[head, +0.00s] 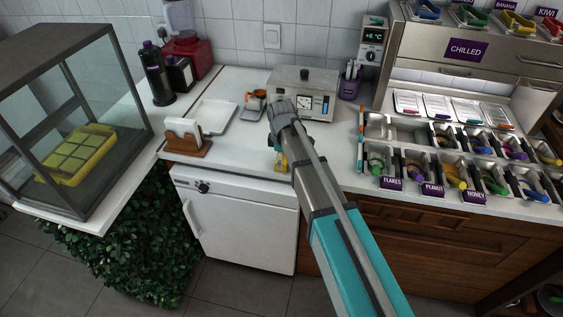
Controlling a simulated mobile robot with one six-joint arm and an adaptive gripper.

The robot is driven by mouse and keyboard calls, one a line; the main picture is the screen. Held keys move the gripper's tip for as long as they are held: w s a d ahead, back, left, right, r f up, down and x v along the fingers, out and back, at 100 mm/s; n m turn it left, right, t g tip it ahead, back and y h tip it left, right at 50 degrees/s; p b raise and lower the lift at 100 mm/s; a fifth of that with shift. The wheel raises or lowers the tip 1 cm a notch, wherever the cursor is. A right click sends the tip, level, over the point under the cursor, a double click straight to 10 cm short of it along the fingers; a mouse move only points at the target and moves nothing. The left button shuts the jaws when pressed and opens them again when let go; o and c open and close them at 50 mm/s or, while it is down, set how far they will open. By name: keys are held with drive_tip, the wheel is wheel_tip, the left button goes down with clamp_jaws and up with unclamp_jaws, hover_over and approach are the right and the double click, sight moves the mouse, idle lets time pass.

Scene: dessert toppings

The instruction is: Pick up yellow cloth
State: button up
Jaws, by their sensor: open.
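My arm reaches up from the bottom right to the front edge of the counter in the head view. My gripper (277,152) is mostly hidden behind my own wrist, with only small parts showing at its left side; it is open. A small yellow patch (283,161) shows right by it at the counter's front edge, above the white appliance door. It may be the yellow cloth, but it is too small and covered to be sure. I cannot tell whether the gripper touches it.
A metal box with a dark knob (303,92) stands behind my wrist. A wooden napkin holder (187,143) and white tray (214,117) are to the left. Topping bins (455,170) fill the right. A glass case (110,110) holds a yellow moulded tray (75,155).

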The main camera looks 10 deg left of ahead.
drive_tip(key=c, duration=0.8)
drive_tip(key=shift+r, duration=0.15)
wheel_tip(320, 180, up, 3)
drive_tip(key=p, duration=0.3)
drive_tip(key=s+d+r+p, duration=0.6)
drive_tip(key=s+r+p, duration=0.3)
drive_tip(key=s, duration=0.3)
drive_tip(key=shift+s+r+p, duration=0.3)
drive_tip(key=shift+r+p, duration=0.05)
drive_tip(key=shift+p, duration=0.2)
drive_tip(key=shift+d, duration=0.1)
drive_tip(key=o, duration=0.4)
drive_tip(key=c, duration=0.3)
